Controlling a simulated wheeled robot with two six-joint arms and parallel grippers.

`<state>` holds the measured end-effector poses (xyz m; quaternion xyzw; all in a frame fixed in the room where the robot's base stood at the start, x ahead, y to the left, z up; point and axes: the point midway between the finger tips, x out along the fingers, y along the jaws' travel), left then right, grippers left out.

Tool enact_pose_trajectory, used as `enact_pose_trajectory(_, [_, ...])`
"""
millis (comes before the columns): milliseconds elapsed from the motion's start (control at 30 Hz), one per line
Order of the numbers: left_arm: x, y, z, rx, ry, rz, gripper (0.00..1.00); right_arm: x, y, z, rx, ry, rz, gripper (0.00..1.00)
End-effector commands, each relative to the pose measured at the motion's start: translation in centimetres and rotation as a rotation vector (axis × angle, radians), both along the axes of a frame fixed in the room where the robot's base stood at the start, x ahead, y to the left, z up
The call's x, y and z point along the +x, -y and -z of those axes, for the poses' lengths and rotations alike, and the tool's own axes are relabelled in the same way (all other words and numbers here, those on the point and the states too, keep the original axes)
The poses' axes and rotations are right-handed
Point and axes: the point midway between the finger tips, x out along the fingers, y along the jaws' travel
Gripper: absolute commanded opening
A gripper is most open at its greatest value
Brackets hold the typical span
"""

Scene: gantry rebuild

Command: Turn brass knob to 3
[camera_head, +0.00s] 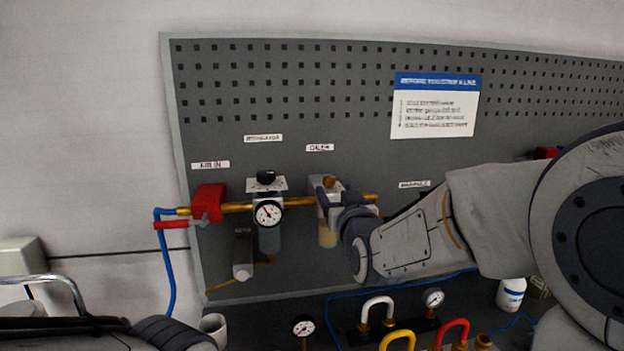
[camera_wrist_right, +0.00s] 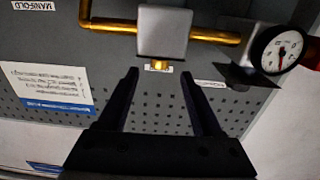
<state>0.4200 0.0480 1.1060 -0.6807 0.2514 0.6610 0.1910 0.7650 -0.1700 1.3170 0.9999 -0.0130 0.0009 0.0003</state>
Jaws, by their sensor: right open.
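The brass knob (camera_head: 329,182) sits on top of the grey oiler block (camera_head: 318,186), under the OILER label (camera_head: 319,147). In the right wrist view, which looks upside down, the brass knob (camera_wrist_right: 158,65) juts from the block (camera_wrist_right: 164,31). My right gripper (camera_head: 336,192) is at the oiler, partly hiding it in the head view. Its two dark fingers (camera_wrist_right: 159,76) are open, one to each side of the knob, with gaps and no visible contact. The knob's scale and setting cannot be read. My left gripper is not in view.
A regulator with a black knob (camera_head: 266,177) and a dial gauge (camera_head: 268,213) stands left of the oiler on the brass pipe (camera_head: 238,207). A red valve (camera_head: 208,203) is farther left. Hoses, fittings and another gauge (camera_head: 303,326) lie below. The pegboard (camera_head: 330,100) is behind.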

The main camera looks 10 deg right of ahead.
Motion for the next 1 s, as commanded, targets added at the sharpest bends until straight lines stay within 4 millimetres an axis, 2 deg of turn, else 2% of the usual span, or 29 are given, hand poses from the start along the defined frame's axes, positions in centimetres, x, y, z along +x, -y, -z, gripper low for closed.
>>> enact_pose_trajectory(33, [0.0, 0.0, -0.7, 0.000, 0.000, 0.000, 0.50, 1.0, 0.0, -0.2, -0.001, -0.004, 0.001, 0.67])
enact_pose_trajectory(200, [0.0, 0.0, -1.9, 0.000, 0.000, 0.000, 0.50, 4.0, 0.1, -0.2, 0.000, -0.004, 0.000, 0.67])
enact_pose_trajectory(400, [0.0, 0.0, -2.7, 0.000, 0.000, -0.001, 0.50, 6.4, 0.2, -0.1, 0.000, -0.004, 0.000, 0.67])
enact_pose_trajectory(800, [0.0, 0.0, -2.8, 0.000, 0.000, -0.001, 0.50, 7.2, 0.2, 0.0, 0.001, -0.002, -0.001, 0.67])
enact_pose_trajectory(833, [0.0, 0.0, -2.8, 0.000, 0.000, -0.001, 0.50, 7.1, 0.2, 0.0, 0.001, -0.002, -0.001, 0.59])
enact_pose_trajectory(900, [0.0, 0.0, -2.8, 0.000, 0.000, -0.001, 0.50, 7.1, 0.2, 0.0, 0.001, -0.002, -0.001, 0.32])
enact_pose_trajectory(1000, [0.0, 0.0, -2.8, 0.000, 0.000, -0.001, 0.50, 7.1, 0.2, 0.0, 0.001, -0.002, -0.001, 0.00])
